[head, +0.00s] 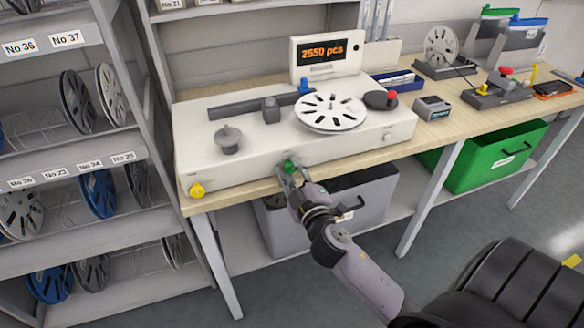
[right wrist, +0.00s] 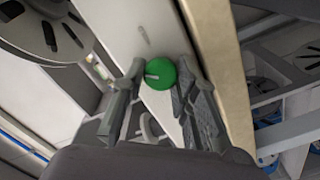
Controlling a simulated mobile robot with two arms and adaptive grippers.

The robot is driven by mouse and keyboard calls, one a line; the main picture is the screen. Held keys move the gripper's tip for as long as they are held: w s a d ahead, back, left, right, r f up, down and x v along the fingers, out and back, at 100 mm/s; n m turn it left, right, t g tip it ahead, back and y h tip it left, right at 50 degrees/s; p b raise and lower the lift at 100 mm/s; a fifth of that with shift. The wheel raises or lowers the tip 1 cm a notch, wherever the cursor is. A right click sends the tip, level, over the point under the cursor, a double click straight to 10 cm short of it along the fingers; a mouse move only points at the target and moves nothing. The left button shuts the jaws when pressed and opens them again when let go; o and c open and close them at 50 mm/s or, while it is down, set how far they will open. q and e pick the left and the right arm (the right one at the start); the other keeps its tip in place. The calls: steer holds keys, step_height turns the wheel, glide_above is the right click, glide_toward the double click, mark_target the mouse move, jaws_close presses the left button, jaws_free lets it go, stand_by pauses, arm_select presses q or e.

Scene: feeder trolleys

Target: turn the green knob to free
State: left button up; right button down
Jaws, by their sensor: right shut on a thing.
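The green knob (head: 290,166) sits on the front face of the white reel counter (head: 250,158), between the yellow knob and the white knob. In the right wrist view the green knob (right wrist: 160,75) is round, with a pale pointer mark on its face. My right gripper (head: 288,172) is at the knob, its fingers on either side of it. In the right wrist view the right gripper (right wrist: 160,78) is closed around the knob, which lies between the fingertips. Any label by the knob is too small to read. My left gripper is not in view.
The counter stands on a wooden bench (head: 232,196), whose front edge runs just below the knob. A yellow knob (head: 197,190) is at the counter's left end. A grey bin (head: 368,205) and a green bin (head: 500,165) are below the bench. A reel rack (head: 75,160) stands left.

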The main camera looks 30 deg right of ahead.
steer(key=n+p, duration=0.1)
steer(key=n, duration=0.3)
steer(key=shift+n, duration=0.3)
steer(key=shift+a+n+p, duration=0.1)
steer(key=shift+n+p, duration=0.3)
steer(key=shift+n, duration=1.2)
steer(key=shift+f+n, duration=0.1)
steer(key=shift+n, duration=0.2)
steer(key=c, duration=1.3)
jaws_free()
steer(key=v, duration=1.2)
